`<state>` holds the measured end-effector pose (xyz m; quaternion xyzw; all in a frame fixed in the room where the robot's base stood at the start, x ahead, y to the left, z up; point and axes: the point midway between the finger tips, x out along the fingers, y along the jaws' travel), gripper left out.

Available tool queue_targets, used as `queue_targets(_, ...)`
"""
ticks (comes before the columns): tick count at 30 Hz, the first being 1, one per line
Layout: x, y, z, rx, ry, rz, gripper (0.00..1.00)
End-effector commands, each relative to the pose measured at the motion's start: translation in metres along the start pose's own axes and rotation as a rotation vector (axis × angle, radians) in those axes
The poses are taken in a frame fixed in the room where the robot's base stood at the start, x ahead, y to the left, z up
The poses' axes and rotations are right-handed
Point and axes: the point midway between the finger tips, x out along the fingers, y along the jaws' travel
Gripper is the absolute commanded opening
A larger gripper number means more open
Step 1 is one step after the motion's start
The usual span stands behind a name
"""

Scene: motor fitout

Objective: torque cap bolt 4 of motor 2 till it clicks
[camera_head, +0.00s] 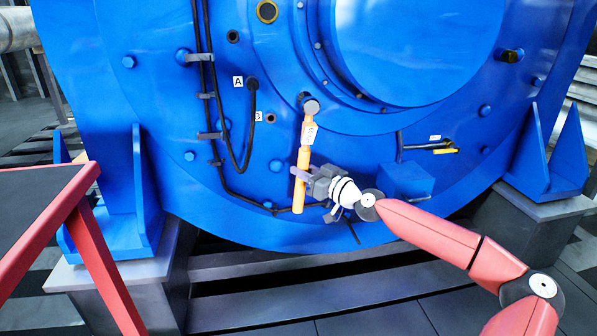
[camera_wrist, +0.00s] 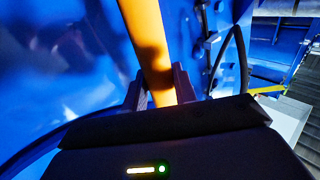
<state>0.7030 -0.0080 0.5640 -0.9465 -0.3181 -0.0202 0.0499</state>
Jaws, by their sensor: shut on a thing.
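The motor (camera_head: 350,215) is a large blue round housing that fills most of the head view. An orange torque wrench (camera_head: 299,195) hangs nearly upright against its face, with its dark round head (camera_head: 311,106) at the top, over a spot below the central ring. The bolt under the head is hidden. My gripper (camera_head: 302,175) is shut on the lower part of the wrench handle. In the wrist view the orange handle (camera_wrist: 152,45) runs up between the two dark fingers (camera_wrist: 160,90). A small light tag with unreadable writing sits on the wrench.
Black cables (camera_head: 213,110) run down the motor face left of the wrench, near labels A (camera_head: 238,81) and B (camera_head: 258,116). A blue box (camera_head: 406,181) juts out right of my gripper. A red-framed table (camera_head: 45,215) stands at the left.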

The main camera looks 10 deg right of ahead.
Motion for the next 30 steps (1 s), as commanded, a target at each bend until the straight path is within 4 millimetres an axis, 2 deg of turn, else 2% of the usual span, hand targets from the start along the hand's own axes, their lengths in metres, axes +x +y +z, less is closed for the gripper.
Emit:
queue_targets(17,-0.016,0.021,-0.005,-0.122,-0.089,0.000,0.00)
queue_targets(30,-0.016,0.020,-0.004,-0.121,-0.088,-0.002,0.00)
